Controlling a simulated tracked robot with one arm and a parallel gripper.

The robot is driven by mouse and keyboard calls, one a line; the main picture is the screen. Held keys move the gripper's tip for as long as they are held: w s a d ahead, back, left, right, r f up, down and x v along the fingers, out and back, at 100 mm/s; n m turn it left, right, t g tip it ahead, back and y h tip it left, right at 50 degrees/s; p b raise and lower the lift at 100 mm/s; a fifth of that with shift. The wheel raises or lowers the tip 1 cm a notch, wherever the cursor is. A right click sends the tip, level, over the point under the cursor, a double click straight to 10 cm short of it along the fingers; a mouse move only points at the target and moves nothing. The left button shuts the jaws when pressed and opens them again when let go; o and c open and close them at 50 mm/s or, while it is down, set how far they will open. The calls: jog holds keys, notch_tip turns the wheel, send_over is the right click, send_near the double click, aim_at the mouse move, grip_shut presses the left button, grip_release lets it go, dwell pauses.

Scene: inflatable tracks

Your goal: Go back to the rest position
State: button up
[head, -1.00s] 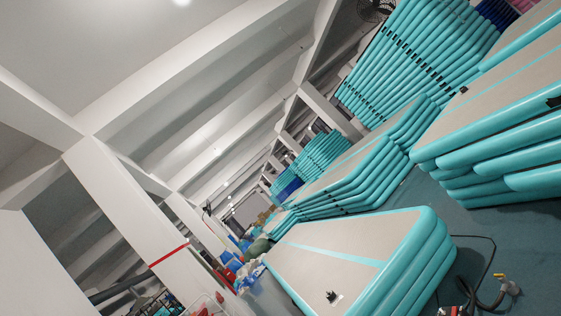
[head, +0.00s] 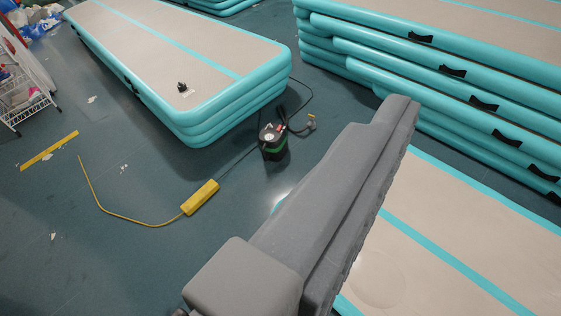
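My gripper does not show in the head view, so its fingers and anything between them are hidden from me. The head view now looks down at the floor and the inflatable tracks. A grey part of my own body crosses the lower middle and hides some of the floor and mat behind it.
A stack of teal-edged inflatable tracks (head: 190,50) lies at upper left, a taller stack (head: 450,75) at upper right. Another track (head: 470,225) lies at lower right. A pump (head: 272,140) with hose, a yellow power strip (head: 201,198) and a white rack (head: 25,85) stand around open floor (head: 120,250).

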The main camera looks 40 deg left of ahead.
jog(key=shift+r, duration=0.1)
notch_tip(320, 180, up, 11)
jog(key=p, duration=1.1)
